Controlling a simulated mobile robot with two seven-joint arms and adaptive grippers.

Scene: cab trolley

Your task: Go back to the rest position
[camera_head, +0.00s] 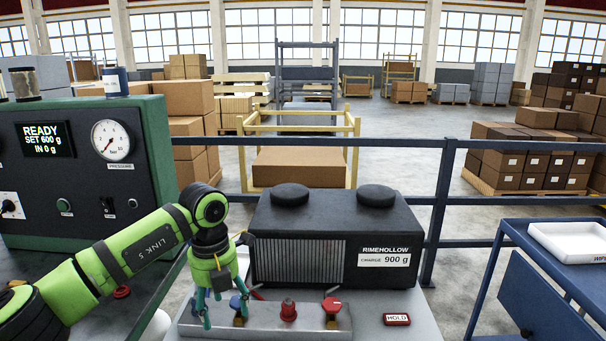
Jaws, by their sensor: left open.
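My left arm, green and black, comes in from the left, and its gripper (222,308) points down over the near left part of the grey bench. Its thin teal fingers are apart. A blue knob (237,302) on a brass valve shows close beside the fingers; whether they touch it I cannot tell. A red cap (288,309) and a red knob (331,305) stand to the right on the same metal strip. Behind them is the black unit (315,235) marked RIMEHOLLOW, charge 900 g. My right gripper is out of view.
A green-framed machine (85,210) on the left reads READY, SET 600 g, IN 0 g, with a pressure gauge (112,140). A HOLD plate (397,319) lies front right. A blue trolley (515,232) with a white tray (570,243) stands right. Blue railing (437,200) runs behind.

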